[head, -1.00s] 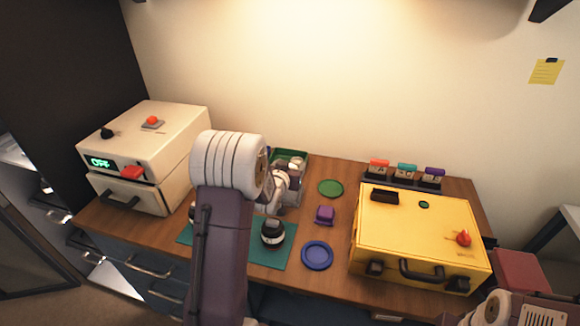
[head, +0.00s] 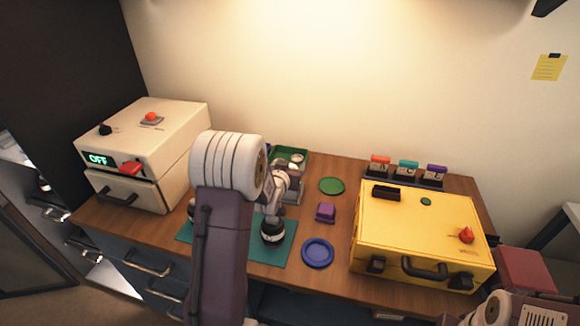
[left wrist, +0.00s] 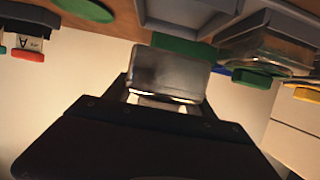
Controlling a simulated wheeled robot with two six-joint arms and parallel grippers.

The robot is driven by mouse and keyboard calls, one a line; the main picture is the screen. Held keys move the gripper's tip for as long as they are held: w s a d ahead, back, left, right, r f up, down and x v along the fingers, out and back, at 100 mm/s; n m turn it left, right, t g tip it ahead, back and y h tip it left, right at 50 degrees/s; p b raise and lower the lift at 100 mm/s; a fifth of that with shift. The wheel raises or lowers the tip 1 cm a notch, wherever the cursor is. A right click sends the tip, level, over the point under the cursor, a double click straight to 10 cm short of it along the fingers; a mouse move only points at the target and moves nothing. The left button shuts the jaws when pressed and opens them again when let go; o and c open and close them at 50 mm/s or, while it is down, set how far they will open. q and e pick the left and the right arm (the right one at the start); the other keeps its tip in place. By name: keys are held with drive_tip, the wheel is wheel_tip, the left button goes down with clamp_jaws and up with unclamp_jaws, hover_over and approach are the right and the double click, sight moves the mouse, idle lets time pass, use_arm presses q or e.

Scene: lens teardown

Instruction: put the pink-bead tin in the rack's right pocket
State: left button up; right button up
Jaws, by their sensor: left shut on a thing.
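My left gripper (left wrist: 165,104) is shut on a silvery tin (left wrist: 170,73), seen side-on in the left wrist view, which is upside down. No bead colour shows on it. In the head view the same gripper (head: 288,185) is small and partly hidden by my own arm. The grey rack (left wrist: 180,30) is just beyond the held tin. The pocket on the picture's left looks empty; the one on the right holds a clear tin (left wrist: 262,50). The held tin looks apart from the rack, but the gap is unclear. My right gripper is out of view.
A dark round jar (head: 273,236) stands on the green mat (head: 250,252) just below my left wrist. A green disc (head: 331,185), purple block (head: 326,212) and blue dish (head: 318,253) lie to its right. The yellow case (head: 420,235) and cream oven (head: 150,140) flank the desk.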

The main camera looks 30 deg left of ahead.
use_arm(q)
drive_tip(key=shift+f+b, duration=1.9)
drive_tip(key=shift+f, duration=0.15)
drive_tip(key=o, duration=1.5)
drive_tip(key=shift+c, duration=0.2)
wheel_tip(320, 180, up, 5)
drive_tip(key=shift+f+p, duration=0.15)
drive_tip(key=shift+p, duration=0.55)
drive_tip(key=d+r+p, duration=0.2)
drive_tip(key=d+r, duration=0.4)
drive_tip(key=d, duration=0.5)
drive_tip(key=shift+d+r, duration=0.25)
drive_tip(key=shift+d, duration=0.15)
